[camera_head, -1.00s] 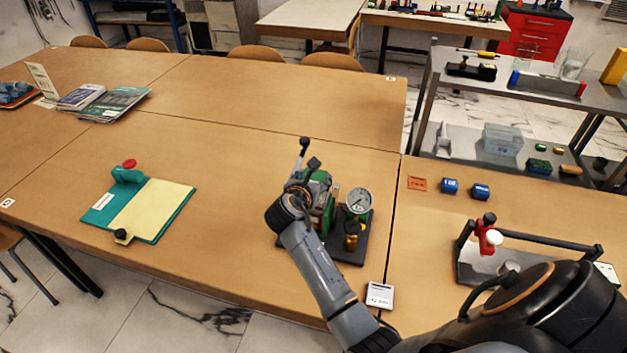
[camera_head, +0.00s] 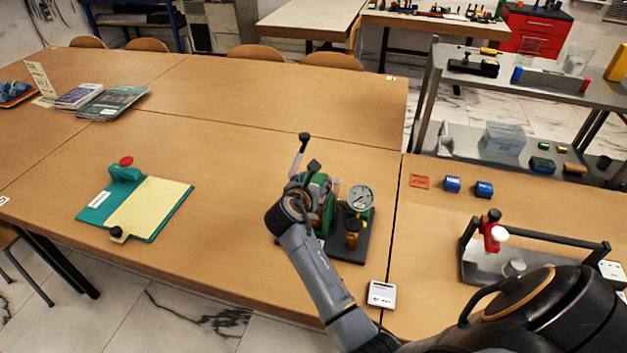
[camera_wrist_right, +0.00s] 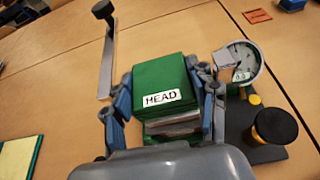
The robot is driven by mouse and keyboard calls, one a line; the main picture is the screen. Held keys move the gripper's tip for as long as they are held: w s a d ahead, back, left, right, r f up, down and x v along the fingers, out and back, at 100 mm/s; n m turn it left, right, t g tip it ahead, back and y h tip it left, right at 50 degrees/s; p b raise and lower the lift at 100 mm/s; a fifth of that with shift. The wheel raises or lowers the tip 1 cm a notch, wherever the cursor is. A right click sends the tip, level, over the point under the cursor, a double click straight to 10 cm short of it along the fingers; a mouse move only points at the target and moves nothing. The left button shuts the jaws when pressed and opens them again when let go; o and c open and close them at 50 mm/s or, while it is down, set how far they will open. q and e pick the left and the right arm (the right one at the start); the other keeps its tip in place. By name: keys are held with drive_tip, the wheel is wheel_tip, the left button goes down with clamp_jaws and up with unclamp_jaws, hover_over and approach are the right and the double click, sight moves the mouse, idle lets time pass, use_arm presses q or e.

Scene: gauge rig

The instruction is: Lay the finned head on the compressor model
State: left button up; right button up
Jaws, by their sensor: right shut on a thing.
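The finned head is a green block labelled HEAD (camera_wrist_right: 160,92), with pale layered edges below its top. My right gripper (camera_wrist_right: 168,95) is shut on it, a finger on each side. In the head view the right gripper (camera_head: 311,190) is at the left part of the compressor model, partly hiding it. The model has a black base (camera_head: 348,249), a round gauge (camera_head: 361,198) and a yellow part with a black cap (camera_head: 352,237). Whether the head touches the model is hidden. My left gripper is not in view.
A lever with a black knob (camera_wrist_right: 105,55) rises beside the gripper. A teal clipboard-like board (camera_head: 137,208) lies left. A small white device (camera_head: 381,294) sits near the table's front edge. A rig with a red clamp (camera_head: 492,230) stands right. The table behind the model is clear.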

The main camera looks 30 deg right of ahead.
drive_tip(key=shift+f, duration=0.3)
drive_tip(key=o, duration=1.4)
drive_tip(key=shift+f, duration=0.1)
